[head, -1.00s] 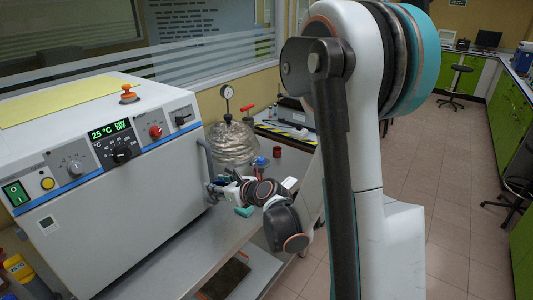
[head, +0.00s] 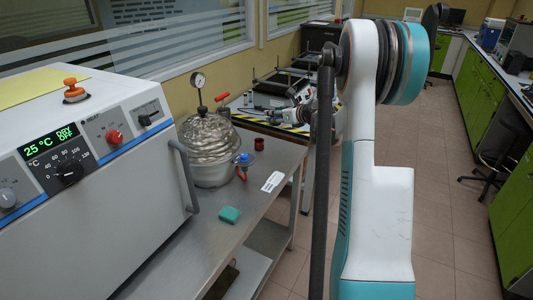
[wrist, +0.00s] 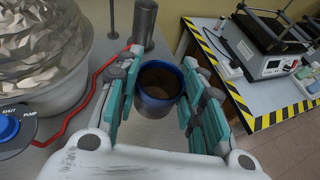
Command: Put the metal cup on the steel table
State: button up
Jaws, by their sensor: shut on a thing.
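In the wrist view, a round cup with a dark blue rim and brown inside, which I take as the metal cup (wrist: 159,100), sits between the teal pads of my gripper (wrist: 160,84). My gripper is shut on it and it looks roughly upright. In the head view my gripper (head: 290,115) is small, near the striped bench behind the steel table (head: 178,255); the cup cannot be made out there. I cannot tell how high the cup is held.
A large oven (head: 110,215) fills the left of the steel table. A vessel with a gauge (head: 208,150), a dark red container (head: 259,143), a white card (head: 272,182) and a teal block (head: 229,214) stand or lie there. A grey metal cylinder (wrist: 145,22) shows beyond my gripper.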

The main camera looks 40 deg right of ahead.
notch_tip(320, 180, down, 19)
jog(key=b, duration=0.6)
jog(key=shift+f+b, duration=0.2)
jog(key=shift+b, duration=0.2)
jog(key=shift+r, duration=0.1)
jog(key=o, duration=1.1)
jog(key=shift+c, duration=0.2)
jog(key=shift+s+r, duration=0.15)
jog(key=shift+s, duration=0.15)
jog(key=p+v, duration=0.4)
jog(key=v, duration=0.7)
jog(key=shift+s, duration=0.15)
jog(key=shift+a+r, duration=0.1)
